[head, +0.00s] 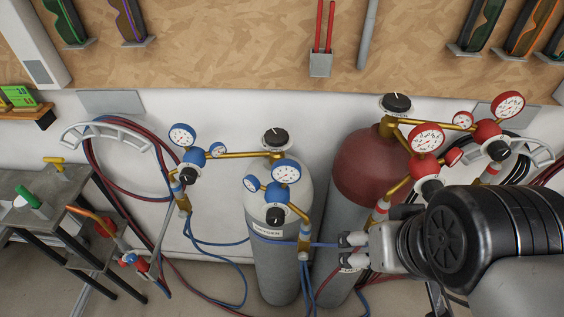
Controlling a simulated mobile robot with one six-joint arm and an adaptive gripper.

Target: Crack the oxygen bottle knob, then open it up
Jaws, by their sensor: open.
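The oxygen bottle (267,257) is a grey cylinder with a pale top and a label, standing left of centre in the head view. Its black knob (275,138) with a white mark sits on top, above the brass valve. Blue-ringed gauges (287,172) and a black regulator knob hang in front of the bottle and partly hide it. My gripper (344,251) is open at the lower right, in front of the dark red bottle. It points left, lower than the oxygen knob and to its right, clear of it.
A dark red bottle (368,170) with its own black knob (396,103) and red gauges (427,138) stands to the right. Blue and red hoses (222,243) hang around the bottles. A metal bench (40,220) with tools is at left. Space above the oxygen knob looks clear.

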